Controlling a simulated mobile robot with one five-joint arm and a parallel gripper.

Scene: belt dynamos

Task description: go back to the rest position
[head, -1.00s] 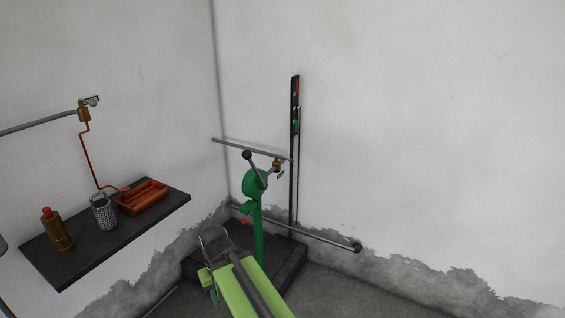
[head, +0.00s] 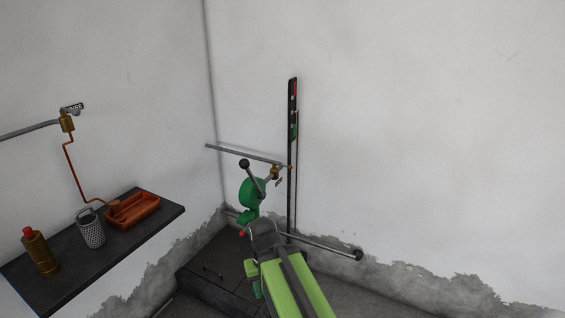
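My green and grey arm reaches up from the bottom edge of the head view, right of the middle. Its grey end with my gripper (head: 262,233) is in front of the lower part of a green machine (head: 251,194) and hides its column. I cannot make out the fingers, nor whether they are open or shut. I cannot tell whether the arm's end touches the machine or only overlaps it in the picture.
The machine has a lever with a black knob (head: 244,163). A dark shelf (head: 70,285) at left carries a brass bottle (head: 40,254), a grey perforated can (head: 91,230) and an orange tray (head: 133,212). A black and red upright bar (head: 292,120) stands by the wall.

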